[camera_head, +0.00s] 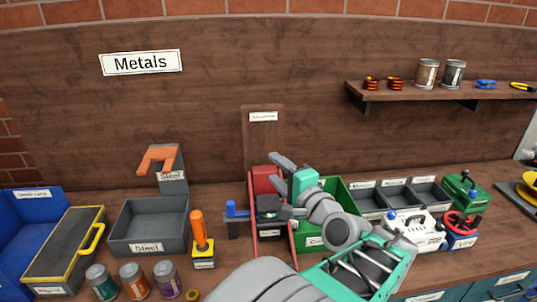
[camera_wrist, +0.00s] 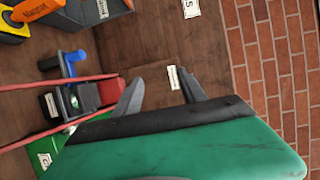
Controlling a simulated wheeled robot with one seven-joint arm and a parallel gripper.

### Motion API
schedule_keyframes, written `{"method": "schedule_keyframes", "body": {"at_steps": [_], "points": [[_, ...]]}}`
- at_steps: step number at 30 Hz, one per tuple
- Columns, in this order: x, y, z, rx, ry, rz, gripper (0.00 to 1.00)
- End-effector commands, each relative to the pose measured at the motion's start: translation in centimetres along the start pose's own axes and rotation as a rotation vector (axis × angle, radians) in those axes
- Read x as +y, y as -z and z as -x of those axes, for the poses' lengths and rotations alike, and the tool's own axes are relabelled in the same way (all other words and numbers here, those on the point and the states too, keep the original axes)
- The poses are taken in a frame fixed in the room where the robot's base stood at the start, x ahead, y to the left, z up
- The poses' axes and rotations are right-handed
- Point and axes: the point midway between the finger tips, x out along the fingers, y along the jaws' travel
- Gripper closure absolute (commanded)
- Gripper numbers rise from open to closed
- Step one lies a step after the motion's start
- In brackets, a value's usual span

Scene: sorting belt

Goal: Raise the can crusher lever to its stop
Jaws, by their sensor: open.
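A red and dark device (camera_head: 264,180), which looks like the can crusher, stands on the bench against an upright wooden board. Two long red bars run from its red block towards the front; they look like the lever's arms, lowered. In the wrist view the red block (camera_wrist: 111,91) and the bars (camera_wrist: 90,83) lie left of my fingers. My gripper (camera_head: 270,172) is open and empty beside the red block, overlapping it in the head view. In the wrist view, my gripper (camera_wrist: 160,77) has only the wooden board and a small label between its fingers. My arm hides part of the device.
A dark vise-like tool with a blue handle (camera_head: 231,208) sits close to the red bars. A green bin (camera_head: 340,193) stands right behind my arm. A steel bin (camera_head: 148,232) and an orange-handled tool (camera_head: 197,224) are left. A shelf (camera_head: 430,94) hangs upper right.

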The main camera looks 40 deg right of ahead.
Motion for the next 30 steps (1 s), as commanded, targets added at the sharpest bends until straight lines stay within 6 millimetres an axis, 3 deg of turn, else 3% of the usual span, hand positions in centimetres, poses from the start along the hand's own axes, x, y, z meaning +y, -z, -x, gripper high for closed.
{"method": "schedule_keyframes", "body": {"at_steps": [6, 15, 30], "points": [[0.3, -0.2, -3.1, -0.004, -0.003, -0.002, 0.51], [0.4, -0.2, -3.5, -0.002, -0.002, 0.0, 0.51], [0.3, -0.2, -3.5, -0.002, -0.002, 0.0, 0.92]]}}
